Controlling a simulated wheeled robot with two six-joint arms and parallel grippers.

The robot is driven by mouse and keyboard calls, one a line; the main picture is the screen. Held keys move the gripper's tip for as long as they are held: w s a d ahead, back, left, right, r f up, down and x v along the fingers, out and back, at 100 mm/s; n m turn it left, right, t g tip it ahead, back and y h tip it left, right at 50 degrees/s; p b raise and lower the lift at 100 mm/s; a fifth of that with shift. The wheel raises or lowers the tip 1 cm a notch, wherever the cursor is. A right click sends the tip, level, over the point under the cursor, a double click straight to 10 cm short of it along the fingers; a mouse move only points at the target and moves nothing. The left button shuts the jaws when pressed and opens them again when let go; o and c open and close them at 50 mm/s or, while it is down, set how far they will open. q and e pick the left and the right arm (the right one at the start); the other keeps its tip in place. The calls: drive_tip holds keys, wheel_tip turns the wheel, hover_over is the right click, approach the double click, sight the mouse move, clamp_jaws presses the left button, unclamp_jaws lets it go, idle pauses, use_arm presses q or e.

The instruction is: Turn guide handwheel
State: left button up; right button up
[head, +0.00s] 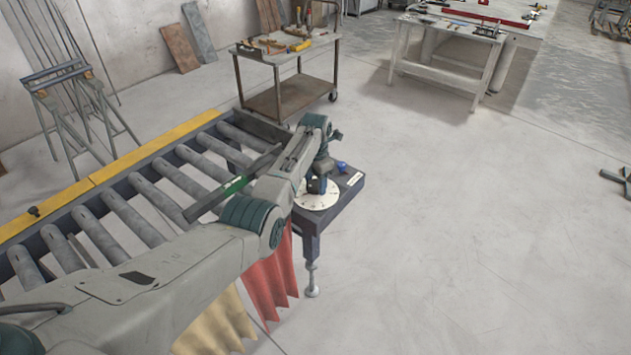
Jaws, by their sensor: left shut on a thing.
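The guide handwheel unit sits on a dark bracket (348,190) at the right end of the roller conveyor. A round white dial (312,202) with dark marks lies flat on it. My left gripper (318,186) points down over the middle of the dial and is shut on the handwheel there. The gripper and wrist cover most of the part it grips. A small blue knob (342,167) and a white label (355,179) sit on the bracket beside the dial. My left arm reaches in from the lower left across the rollers. My right gripper is not in view.
The roller conveyor (152,196) has a yellow side rail (120,166). Red (273,282) and tan (222,325) curtain strips hang below its near side. A tool cart (283,97) and a white workbench (448,67) stand behind.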

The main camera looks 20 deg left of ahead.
sight(315, 184)
use_arm(q)
drive_tip(key=shift+r, duration=0.1)
idle(0.4)
drive_tip(key=o, duration=1)
drive_tip(key=shift+c, duration=0.2)
wheel_tip(315, 184, up, 11)
drive_tip(key=b, duration=0.4)
drive_tip(key=shift+f, duration=0.2)
